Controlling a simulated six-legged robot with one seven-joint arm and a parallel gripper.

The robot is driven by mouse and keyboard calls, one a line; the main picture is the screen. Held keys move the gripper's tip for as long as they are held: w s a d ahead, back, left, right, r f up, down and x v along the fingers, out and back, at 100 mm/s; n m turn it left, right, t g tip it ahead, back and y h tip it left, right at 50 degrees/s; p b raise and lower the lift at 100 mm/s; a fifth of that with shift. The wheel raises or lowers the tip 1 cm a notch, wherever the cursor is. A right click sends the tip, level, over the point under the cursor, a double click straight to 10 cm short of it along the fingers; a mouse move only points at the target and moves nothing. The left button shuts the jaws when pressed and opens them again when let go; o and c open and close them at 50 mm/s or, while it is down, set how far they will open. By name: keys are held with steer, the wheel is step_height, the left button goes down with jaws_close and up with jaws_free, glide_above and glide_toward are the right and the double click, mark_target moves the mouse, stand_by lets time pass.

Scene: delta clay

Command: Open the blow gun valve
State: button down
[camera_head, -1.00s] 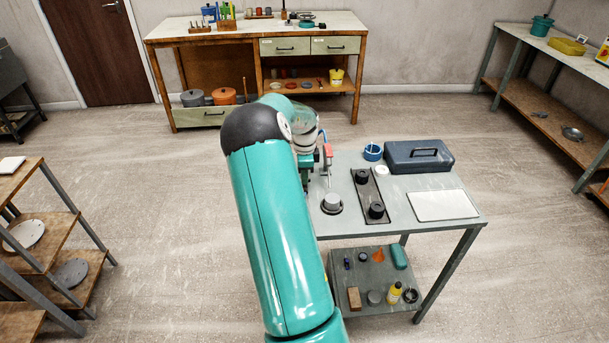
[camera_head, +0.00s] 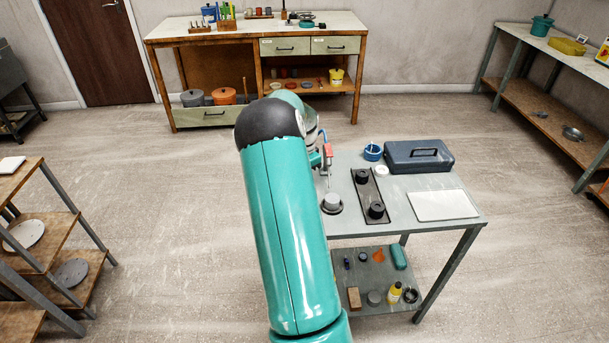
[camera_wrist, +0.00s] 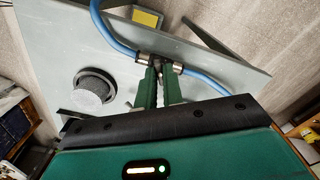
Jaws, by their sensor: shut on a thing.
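The blow gun (camera_head: 327,150) shows in the head view as a red part with a blue hose above and a thin nozzle pointing down, just right of my arm. In the wrist view, my gripper (camera_wrist: 159,66) has its two green fingers close together at metal fittings (camera_wrist: 143,57) joined to the blue hose (camera_wrist: 112,35). The gripper is shut on the blow gun. Most of the gun is hidden behind the fingers and palm, so the valve's position cannot be made out. In the head view my arm hides most of the gripper.
A grey table (camera_head: 405,212) stands below the gun.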

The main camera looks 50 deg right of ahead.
steer(key=n, duration=1.1)
steer(key=shift+n, duration=0.4)
steer(key=c, duration=1.5)
jaws_free()
steer(key=shift+r, duration=0.1)
step_height(320, 180, up, 14)
steer(key=shift+f, duration=0.15)
steer(key=shift+a, duration=0.1)
